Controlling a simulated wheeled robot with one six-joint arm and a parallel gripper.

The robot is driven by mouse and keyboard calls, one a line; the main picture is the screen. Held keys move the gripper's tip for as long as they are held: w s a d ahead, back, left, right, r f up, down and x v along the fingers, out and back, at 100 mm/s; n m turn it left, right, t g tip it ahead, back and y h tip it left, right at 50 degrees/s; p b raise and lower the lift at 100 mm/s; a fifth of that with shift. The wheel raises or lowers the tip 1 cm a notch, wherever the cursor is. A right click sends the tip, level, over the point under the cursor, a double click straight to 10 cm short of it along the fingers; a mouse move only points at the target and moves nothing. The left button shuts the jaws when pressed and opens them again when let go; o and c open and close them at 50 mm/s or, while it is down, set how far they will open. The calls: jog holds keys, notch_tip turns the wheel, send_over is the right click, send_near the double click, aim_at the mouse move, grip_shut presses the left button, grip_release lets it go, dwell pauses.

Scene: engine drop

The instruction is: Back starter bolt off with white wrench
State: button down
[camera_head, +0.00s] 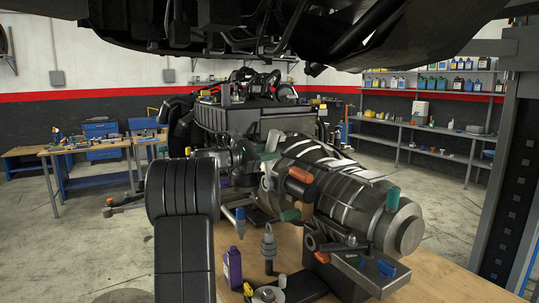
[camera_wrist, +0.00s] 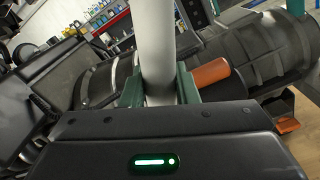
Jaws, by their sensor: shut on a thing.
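My gripper (camera_head: 266,157) is shut on a pale, whitish shaft, which I take to be the white wrench (camera_wrist: 157,45). The shaft rises between its two green fingers in the wrist view. In the head view the wrench (camera_head: 267,178) shows as a small pale piece at the fingers, in front of the engine and gearbox. An orange cylinder (camera_wrist: 211,73) lies just right of the fingers; it also shows in the head view (camera_head: 299,183). I cannot make out the starter bolt, nor whether the wrench touches it.
The ribbed grey gearbox (camera_head: 330,185) and the engine (camera_head: 255,119) fill the middle. A wooden bench (camera_head: 440,270) holds a purple bottle (camera_head: 232,267) and small parts. A dark vehicle underside hangs overhead, and a post (camera_head: 508,170) stands at the right.

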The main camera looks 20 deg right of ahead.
jog(key=s+a, duration=0.1)
jog(key=a, duration=0.6)
jog(key=shift+b, duration=0.3)
dwell(0.4)
jog(key=shift+d, duration=0.1)
jog(key=s+f+m+b, duration=0.4)
jog(key=f+m+b, duration=0.2)
jog(key=b, duration=0.8)
jog(key=s+d+f+m+b, duration=0.1)
jog(key=s+f+m+b, duration=0.3)
jog(key=b, duration=1.1)
notch_tip(320, 180, down, 3)
jog(key=m, duration=0.3)
dwell(0.5)
jog(key=shift+r, duration=0.1)
